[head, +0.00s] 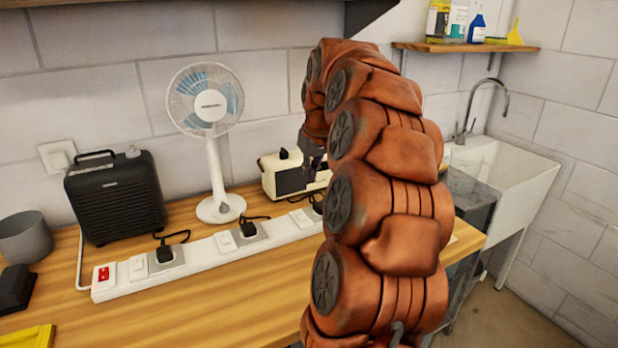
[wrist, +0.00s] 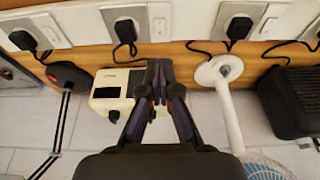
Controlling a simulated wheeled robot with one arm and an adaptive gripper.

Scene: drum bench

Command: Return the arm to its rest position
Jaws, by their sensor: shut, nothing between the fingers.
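My copper-coloured arm (head: 385,190) rises in the head view and arches over the wooden bench (head: 255,282), its far end bending down toward the back. My gripper (wrist: 158,68) shows in the wrist view with its dark fingers together and nothing between them. It appears beside the small cream appliance (wrist: 106,92) and in front of the power strip (wrist: 183,18); I cannot tell whether it touches either.
A white fan (head: 213,150) and a black heater (head: 115,195) stand along the wall, behind the strip (head: 205,252). A grey cup (head: 25,238) is at left. A shelf (head: 465,47) and a white sink (head: 505,175) are at right.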

